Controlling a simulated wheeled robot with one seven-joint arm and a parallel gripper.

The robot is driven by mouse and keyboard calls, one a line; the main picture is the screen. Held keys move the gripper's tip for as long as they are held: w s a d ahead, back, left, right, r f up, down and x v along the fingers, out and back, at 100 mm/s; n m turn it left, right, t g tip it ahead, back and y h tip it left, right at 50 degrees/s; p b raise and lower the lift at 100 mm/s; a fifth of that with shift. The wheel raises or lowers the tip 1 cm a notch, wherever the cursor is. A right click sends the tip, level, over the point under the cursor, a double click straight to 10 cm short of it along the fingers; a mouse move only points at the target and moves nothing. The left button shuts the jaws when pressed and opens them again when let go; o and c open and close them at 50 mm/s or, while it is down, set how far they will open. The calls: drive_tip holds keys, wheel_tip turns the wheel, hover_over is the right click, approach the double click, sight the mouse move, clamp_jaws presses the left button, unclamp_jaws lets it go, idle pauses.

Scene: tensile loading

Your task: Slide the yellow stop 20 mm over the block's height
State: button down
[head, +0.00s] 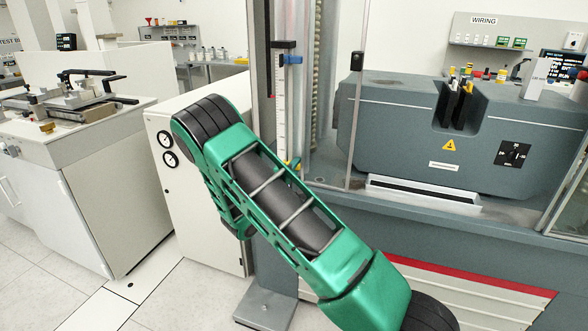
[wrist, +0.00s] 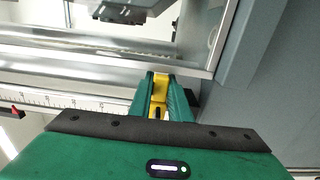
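The yellow stop (wrist: 160,90) sits between the two green fingers of my gripper (wrist: 162,98) in the wrist view. The fingers lie close against both its sides, shut on it. In the head view a small bit of yellow (head: 297,166) shows low on the upright white scale (head: 282,115); my arm hides most of what is there, including the gripper. The scale (wrist: 65,100) runs sideways in the wrist view, left of the stop. I cannot pick out the block with certainty.
A blue clip (head: 291,59) and a black bracket (head: 283,44) sit high on the scale. Metal rails (wrist: 80,50) run beside it. A grey machine housing (head: 400,125) stands to the right, and a white cabinet (head: 165,190) with dials to the left.

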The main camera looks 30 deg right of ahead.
drive_tip(key=shift+f, duration=0.25)
drive_tip(key=c, duration=1.6)
unclamp_jaws()
drive_tip(key=shift+c, duration=0.2)
drive_tip(key=v, duration=1)
drive_tip(key=shift+s+a, duration=0.2)
drive_tip(key=shift+a, duration=0.1)
